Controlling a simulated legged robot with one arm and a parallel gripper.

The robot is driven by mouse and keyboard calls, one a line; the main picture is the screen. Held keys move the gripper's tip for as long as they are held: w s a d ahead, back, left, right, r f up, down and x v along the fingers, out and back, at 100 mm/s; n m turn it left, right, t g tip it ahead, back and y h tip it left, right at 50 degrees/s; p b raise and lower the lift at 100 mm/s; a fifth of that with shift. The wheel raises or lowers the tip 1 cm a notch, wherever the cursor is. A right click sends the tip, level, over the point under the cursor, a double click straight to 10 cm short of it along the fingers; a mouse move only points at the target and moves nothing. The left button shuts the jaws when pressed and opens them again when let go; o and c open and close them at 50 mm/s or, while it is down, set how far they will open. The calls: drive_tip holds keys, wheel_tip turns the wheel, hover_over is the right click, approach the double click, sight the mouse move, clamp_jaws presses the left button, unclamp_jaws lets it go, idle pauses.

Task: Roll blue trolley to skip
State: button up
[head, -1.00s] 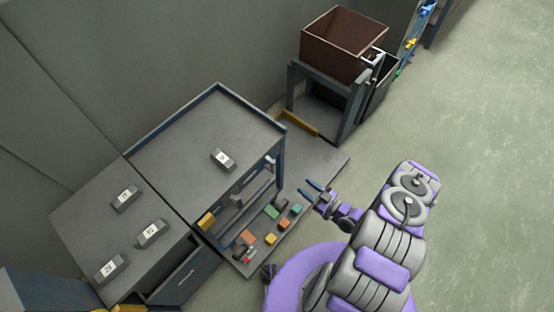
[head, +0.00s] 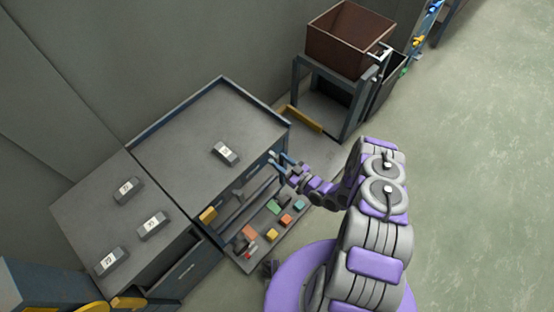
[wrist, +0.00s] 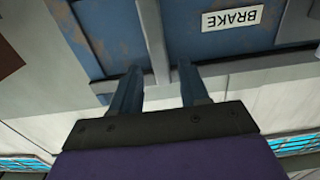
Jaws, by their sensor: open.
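The blue trolley (head: 215,130) has a grey top with a raised blue rim and stands against the wall. In the wrist view, a worn blue panel (wrist: 190,45) fills the top, with an upside-down BRAKE label (wrist: 232,19). A grey upright bar (wrist: 153,40) lies between my fingers, apart from both as far as I can see. My gripper (head: 277,158) is open at the trolley's right end; its two blue fingers (wrist: 158,86) point at the panel. An open brown box (head: 349,40) on a stand and a dark open bin (head: 389,80) are upper right; which is the skip is unclear.
A dark labelled block (head: 225,153) lies on the trolley top. A grey cabinet (head: 100,205) beside it bears several similar blocks and has an open drawer (head: 178,255). Coloured blocks (head: 272,234) lie on a low shelf. Open green floor (head: 460,200) spreads right.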

sight(278, 160)
drive_tip(key=shift+x, duration=1.5)
drive_tip(key=shift+s, duration=0.1)
clamp_jaws()
